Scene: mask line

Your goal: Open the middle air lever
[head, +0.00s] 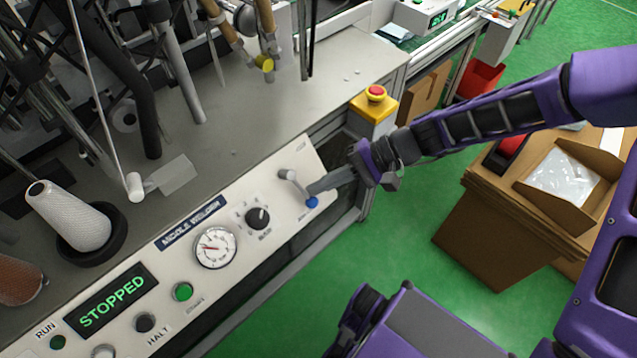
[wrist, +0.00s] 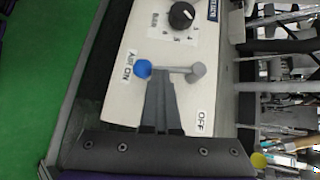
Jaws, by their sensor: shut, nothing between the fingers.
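The air lever is a short grey bar with a blue knob (head: 312,202) on the right end of the "MIDDLE WELDER" panel (head: 185,270). In the wrist view the blue knob (wrist: 143,68) lies beside the "AIR ON" label (wrist: 129,65), and the bar runs right to a round grey hub (wrist: 198,71). The "OFF" label (wrist: 203,122) is below the hub. My gripper (head: 311,190) is shut and empty, its tips right at the lever near the blue knob. In the wrist view the gripper (wrist: 160,80) overlaps the bar's lower edge; I cannot tell whether it touches.
A black dial (head: 257,218), a gauge (head: 215,247) and a green "STOPPED" display (head: 112,302) are on the panel. A yellow emergency-stop box (head: 373,108) stands close behind my wrist. A cardboard box (head: 490,215) is at right over green floor.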

